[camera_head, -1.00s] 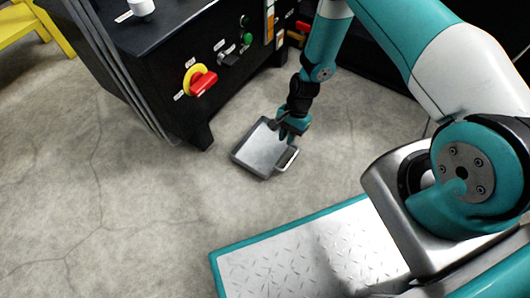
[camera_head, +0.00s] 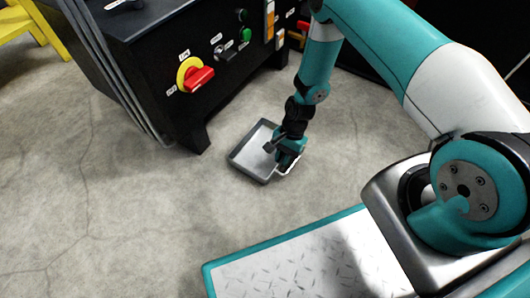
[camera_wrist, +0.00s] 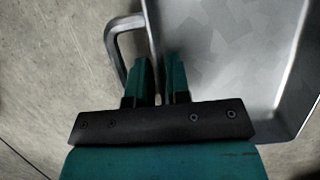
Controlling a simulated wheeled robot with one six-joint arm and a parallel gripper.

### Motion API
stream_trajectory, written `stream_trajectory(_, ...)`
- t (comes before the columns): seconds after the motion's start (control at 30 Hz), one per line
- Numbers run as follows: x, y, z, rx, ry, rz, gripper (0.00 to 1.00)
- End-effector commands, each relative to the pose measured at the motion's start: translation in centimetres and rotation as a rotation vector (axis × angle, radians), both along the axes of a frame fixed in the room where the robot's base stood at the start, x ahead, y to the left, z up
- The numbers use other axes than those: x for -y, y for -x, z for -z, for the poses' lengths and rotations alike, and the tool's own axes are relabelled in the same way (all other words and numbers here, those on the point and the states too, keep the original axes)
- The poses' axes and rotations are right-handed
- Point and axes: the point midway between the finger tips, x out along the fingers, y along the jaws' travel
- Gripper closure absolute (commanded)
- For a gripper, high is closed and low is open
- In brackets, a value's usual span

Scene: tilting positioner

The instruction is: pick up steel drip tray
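The steel drip tray (camera_head: 247,157) is a shallow grey square pan lying on the concrete floor. Its loop handle (camera_head: 291,167) is on the near right side, partly covered by my gripper (camera_head: 284,160). In the wrist view the tray (camera_wrist: 235,50) fills the right and the handle (camera_wrist: 113,42) sticks out on the left. My gripper also shows there (camera_wrist: 160,72), with its two teal fingers apart. The tray's side wall runs into the gap between them. The left finger is by the handle opening, the right one over the tray's inside. Contact cannot be told.
A black machine cabinet (camera_head: 165,60) with a red and yellow rotary switch (camera_head: 195,75) and a green button (camera_head: 245,35) stands just behind the tray. One of its feet (camera_head: 196,138) is left of the tray. A yellow stand (camera_head: 50,30) is far left. The floor on the left is clear.

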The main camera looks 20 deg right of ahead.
Motion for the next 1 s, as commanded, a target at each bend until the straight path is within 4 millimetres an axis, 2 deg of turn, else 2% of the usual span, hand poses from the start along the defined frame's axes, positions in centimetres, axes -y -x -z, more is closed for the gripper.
stream_trajectory(0.03, 0.0, 0.0, 0.0, 0.000, 0.000, 0.000, 0.92)
stream_trajectory(0.07, 0.0, 0.0, 0.0, 0.000, 0.000, 0.000, 0.99)
stream_trajectory(0.1, 0.0, 0.0, 0.0, 0.000, 0.000, 0.000, 1.00)
stream_trajectory(0.47, 0.0, 0.0, -0.2, 0.000, -0.001, -0.001, 1.00)
stream_trajectory(0.63, 0.0, 0.0, -1.4, 0.001, -0.001, -0.001, 1.00)
stream_trajectory(0.77, 0.0, -0.1, -3.7, 0.001, -0.001, -0.001, 1.00)
stream_trajectory(1.0, 0.0, -0.1, -10.6, 0.002, -0.001, 0.000, 1.00)
